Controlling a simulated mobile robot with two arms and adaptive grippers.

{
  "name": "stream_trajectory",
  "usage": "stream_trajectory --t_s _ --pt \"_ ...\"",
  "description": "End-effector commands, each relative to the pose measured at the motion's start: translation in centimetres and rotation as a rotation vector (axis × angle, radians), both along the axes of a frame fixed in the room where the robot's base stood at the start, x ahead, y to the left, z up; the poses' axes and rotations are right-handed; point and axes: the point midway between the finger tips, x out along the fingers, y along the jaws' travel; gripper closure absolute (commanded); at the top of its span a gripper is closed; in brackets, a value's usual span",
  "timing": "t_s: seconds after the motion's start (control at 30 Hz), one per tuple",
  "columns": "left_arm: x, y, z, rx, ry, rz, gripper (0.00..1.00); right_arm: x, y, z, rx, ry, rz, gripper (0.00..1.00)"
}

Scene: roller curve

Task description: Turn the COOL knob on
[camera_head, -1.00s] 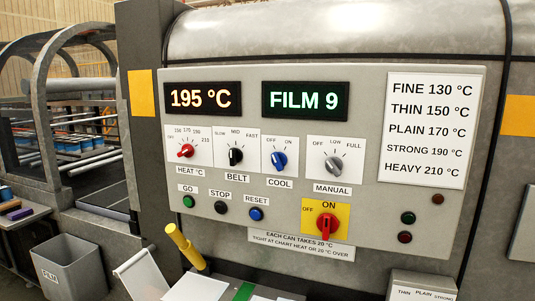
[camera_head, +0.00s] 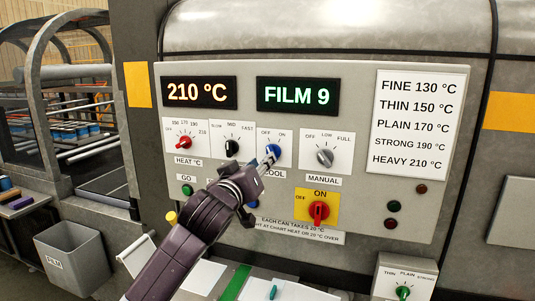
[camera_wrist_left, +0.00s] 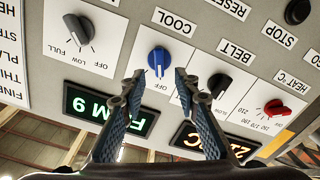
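The blue COOL knob (camera_head: 272,152) sits on the grey control panel, partly covered by my left gripper (camera_head: 263,161) in the head view. In the upside-down wrist view, the COOL knob (camera_wrist_left: 159,60) lies just beyond and between the two fingertips of my left gripper (camera_wrist_left: 159,76). The fingers are open, with a clear gap between them. The knob's pointer is toward the OFF label (camera_wrist_left: 161,87). The ON label is hidden by a finger there but shows in the head view (camera_head: 282,134). I cannot tell whether the fingertips touch the knob. My right gripper is not in view.
The black BELT knob (camera_head: 232,148) is close beside the left gripper, and the MANUAL knob (camera_head: 324,157) is on its other side. A red ON switch (camera_head: 319,211) is below. The red HEAT knob (camera_head: 184,142) is farther left. Displays read 210 °C (camera_head: 199,92) and FILM 9 (camera_head: 296,95).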

Motion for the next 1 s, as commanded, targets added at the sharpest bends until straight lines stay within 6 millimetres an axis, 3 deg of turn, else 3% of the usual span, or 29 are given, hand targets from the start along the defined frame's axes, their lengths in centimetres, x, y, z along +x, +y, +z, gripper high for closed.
stream_trajectory --t_s 0.4,0.9,1.0 --pt "4.7 -1.5 0.2 0.001 0.000 0.001 0.71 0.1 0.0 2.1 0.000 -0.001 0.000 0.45" --pt "5.7 -1.8 0.0 0.001 -0.001 0.001 0.71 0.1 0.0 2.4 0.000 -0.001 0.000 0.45" --pt "5.7 -1.8 0.0 0.001 -0.001 0.000 0.81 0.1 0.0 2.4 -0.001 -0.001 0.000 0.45"
